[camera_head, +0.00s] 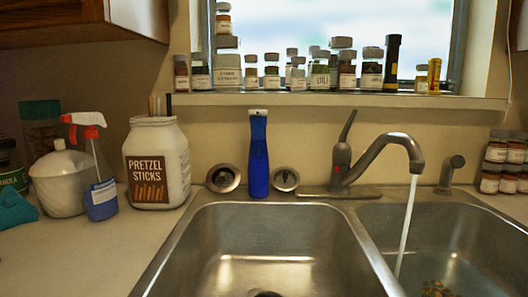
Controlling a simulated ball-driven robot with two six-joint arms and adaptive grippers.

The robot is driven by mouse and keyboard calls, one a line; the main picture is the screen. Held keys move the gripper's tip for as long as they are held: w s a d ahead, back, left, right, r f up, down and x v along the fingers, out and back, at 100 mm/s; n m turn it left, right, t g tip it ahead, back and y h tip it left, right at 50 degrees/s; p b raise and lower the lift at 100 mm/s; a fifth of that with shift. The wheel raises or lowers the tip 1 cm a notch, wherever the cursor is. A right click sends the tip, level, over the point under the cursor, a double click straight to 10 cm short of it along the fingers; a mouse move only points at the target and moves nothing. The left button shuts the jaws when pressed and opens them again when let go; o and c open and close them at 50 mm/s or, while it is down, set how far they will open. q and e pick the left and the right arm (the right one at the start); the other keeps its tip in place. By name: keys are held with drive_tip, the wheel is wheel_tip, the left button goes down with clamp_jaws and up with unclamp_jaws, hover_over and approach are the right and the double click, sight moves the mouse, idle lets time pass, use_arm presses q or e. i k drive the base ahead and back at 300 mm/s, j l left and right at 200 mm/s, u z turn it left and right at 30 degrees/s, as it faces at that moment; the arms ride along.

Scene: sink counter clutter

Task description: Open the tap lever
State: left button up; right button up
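The metal tap (366,160) stands behind the sink, between the two basins. Its lever (348,126) points up and leans slightly to the right, on the left side of the tap body. A small red mark shows at the lever's base. The spout arches to the right, and a stream of water (406,225) runs from it into the right basin (455,235). Neither of my grippers is in view.
A blue bottle (259,160) stands left of the tap between two round metal strainers (223,178) (286,179). A pretzel sticks jar (157,165) and a spray bottle (100,190) stand on the left counter. Jars line the window sill (300,98). The left basin (270,235) looks empty.

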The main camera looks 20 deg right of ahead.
sight(342, 137)
drive_tip(key=z, duration=1.3)
